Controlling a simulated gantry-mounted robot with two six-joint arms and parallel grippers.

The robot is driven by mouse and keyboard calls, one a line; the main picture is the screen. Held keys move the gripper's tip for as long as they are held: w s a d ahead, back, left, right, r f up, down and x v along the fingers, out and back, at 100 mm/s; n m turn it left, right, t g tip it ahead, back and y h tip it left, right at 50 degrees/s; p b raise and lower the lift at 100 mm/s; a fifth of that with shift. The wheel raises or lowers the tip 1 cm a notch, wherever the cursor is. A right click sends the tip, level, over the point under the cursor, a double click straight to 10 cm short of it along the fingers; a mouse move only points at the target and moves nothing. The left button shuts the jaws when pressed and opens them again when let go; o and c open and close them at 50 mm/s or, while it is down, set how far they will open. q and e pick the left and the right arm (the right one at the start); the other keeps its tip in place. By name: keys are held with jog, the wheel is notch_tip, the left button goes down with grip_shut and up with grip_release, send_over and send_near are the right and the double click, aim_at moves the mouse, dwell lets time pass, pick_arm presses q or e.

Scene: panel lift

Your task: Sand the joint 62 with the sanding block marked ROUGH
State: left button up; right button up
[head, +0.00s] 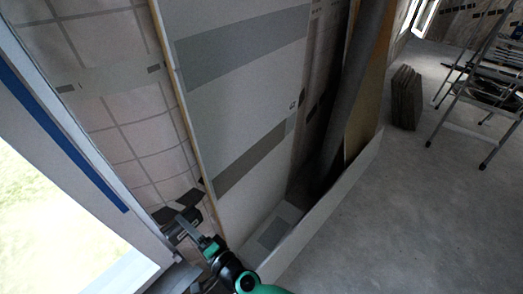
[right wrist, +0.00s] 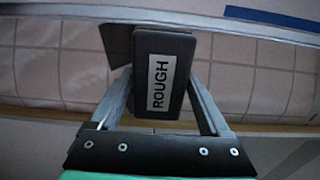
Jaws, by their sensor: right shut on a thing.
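The sanding block marked ROUGH (right wrist: 160,75) is dark with a white label and sits between the two fingers of my right gripper (right wrist: 160,92). In the head view my right gripper (head: 186,226) is low, left of the white panel, shut on the dark block near the grid-patterned wall. The panel (head: 235,98) carries an upper grey band (head: 240,50) and a lower grey band (head: 252,165). A small tag (head: 293,105) by the lower band is too small to read, so I cannot tell which joint is 62. My left gripper is not in view.
A bright window opening (head: 45,190) with a blue strip (head: 60,130) is at the left. A grey roll (head: 352,90) leans right of the panel. A stepladder (head: 485,85) and a dark stack (head: 405,98) stand at the far right. The concrete floor (head: 400,210) between is clear.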

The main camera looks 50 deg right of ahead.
jog(key=a, duration=0.5)
jog(key=shift+w+a, duration=0.25)
jog(key=shift+a, duration=0.15)
jog(key=shift+s, duration=0.1)
jog(key=s+p, duration=0.3)
jog(key=s, duration=0.4)
jog(key=shift+w+a, duration=0.1)
dwell(0.5)
